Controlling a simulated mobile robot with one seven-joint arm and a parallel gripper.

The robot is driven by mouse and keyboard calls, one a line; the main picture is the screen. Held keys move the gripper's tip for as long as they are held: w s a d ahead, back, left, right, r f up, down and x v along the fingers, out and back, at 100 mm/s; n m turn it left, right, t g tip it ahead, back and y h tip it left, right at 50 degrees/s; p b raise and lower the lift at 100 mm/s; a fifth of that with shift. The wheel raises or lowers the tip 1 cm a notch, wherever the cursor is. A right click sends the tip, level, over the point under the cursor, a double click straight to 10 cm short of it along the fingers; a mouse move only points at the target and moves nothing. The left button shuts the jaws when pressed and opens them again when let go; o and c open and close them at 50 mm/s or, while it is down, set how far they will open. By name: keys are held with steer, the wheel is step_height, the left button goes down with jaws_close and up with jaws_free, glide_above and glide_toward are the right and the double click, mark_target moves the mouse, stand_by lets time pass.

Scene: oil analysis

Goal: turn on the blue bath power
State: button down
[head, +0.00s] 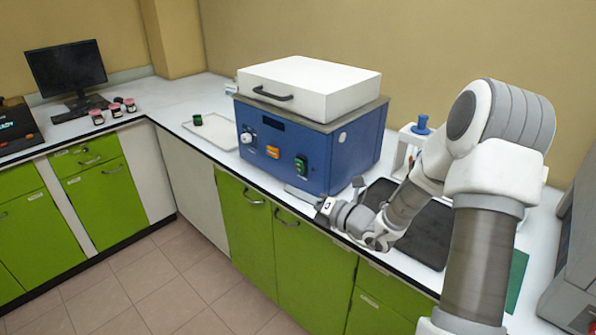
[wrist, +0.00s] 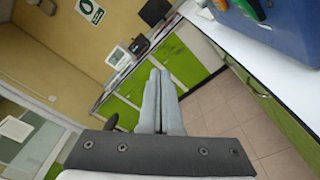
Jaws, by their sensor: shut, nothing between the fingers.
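The blue bath (head: 345,158) stands on the white counter in the head view, with a white lid and black handle on top. Its front panel carries a dark display (head: 273,123), a pale knob (head: 248,138), an orange button (head: 272,152) and a green power switch (head: 301,165) at the lower right. A corner of the bath shows at the upper right of the wrist view (wrist: 285,25). My gripper (head: 323,207) is shut and empty, in front of the bath, below and right of the green switch, apart from it. Its two fingers lie together in the wrist view (wrist: 158,75).
A black tray (head: 425,235) lies on the counter right of the bath, beside a white stand with a blue knob (head: 421,124). A white tray (head: 222,135) with a small green-topped item lies left. A monitor (head: 66,68) and several jars stand far left. The floor in front is clear.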

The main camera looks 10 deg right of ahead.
mark_target(300, 167)
steer(key=w+d+f+m+t+h, duration=0.3)
steer(key=d+f+m+h, duration=0.1)
steer(key=m, duration=0.5)
steer(key=shift+w+d+f+t, duration=0.2)
steer(key=shift+d+f+t, duration=0.2)
steer(key=shift+f, duration=0.15)
steer(key=shift+a, duration=0.1)
steer(key=w+r, duration=0.1)
steer(key=w, duration=1)
steer(key=shift+w+a, duration=0.25)
steer(key=shift+a, duration=0.05)
steer(key=shift+r, duration=0.15)
